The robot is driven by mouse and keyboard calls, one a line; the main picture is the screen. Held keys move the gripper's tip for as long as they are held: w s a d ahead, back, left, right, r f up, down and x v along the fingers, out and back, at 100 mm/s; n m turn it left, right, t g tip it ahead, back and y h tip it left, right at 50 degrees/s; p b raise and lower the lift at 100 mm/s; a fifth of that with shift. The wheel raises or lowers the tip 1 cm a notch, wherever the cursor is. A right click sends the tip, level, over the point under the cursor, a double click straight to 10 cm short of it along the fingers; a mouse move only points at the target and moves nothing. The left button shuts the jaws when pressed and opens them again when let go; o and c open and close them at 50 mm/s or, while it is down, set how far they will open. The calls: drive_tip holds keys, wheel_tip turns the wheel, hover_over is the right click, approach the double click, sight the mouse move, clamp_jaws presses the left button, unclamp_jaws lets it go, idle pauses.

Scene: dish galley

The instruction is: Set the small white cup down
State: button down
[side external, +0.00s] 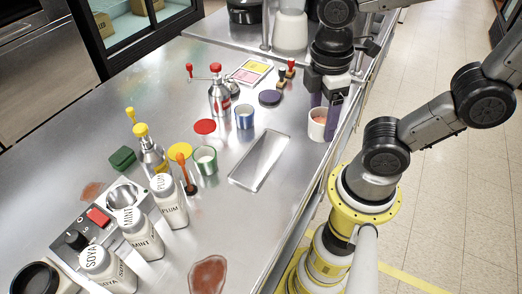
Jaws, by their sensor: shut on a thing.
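The small white cup (315,130) is upright near the right edge of the steel counter, with something orange-pink inside. My gripper (324,112) points down over it, shut on its wall, with one purple finger at the cup's rim. Part of the cup is hidden behind the finger. I cannot tell whether its base touches the counter.
A shallow metal tray (260,161) lies left of and nearer than the cup. A blue cup (244,117), a green cup (205,160), a red disc (204,126) and a purple disc (269,97) stand around. Labelled bottles (141,234) fill the front left. Bare counter lies right of the tray.

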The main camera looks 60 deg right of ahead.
drive_tip(key=w+f, duration=0.3)
drive_tip(key=w, duration=0.1)
drive_tip(key=w+a+f, duration=0.1)
drive_tip(key=w+f, duration=0.2)
drive_tip(key=w, duration=0.1)
drive_tip(key=w+f, duration=0.3)
drive_tip(key=w, duration=0.1)
drive_tip(key=shift+w+a, duration=0.2)
drive_tip(key=shift+w, duration=0.05)
drive_tip(key=shift+w+f, duration=0.2)
drive_tip(key=shift+f, duration=1.6)
drive_tip(key=shift+f, duration=0.15)
unclamp_jaws()
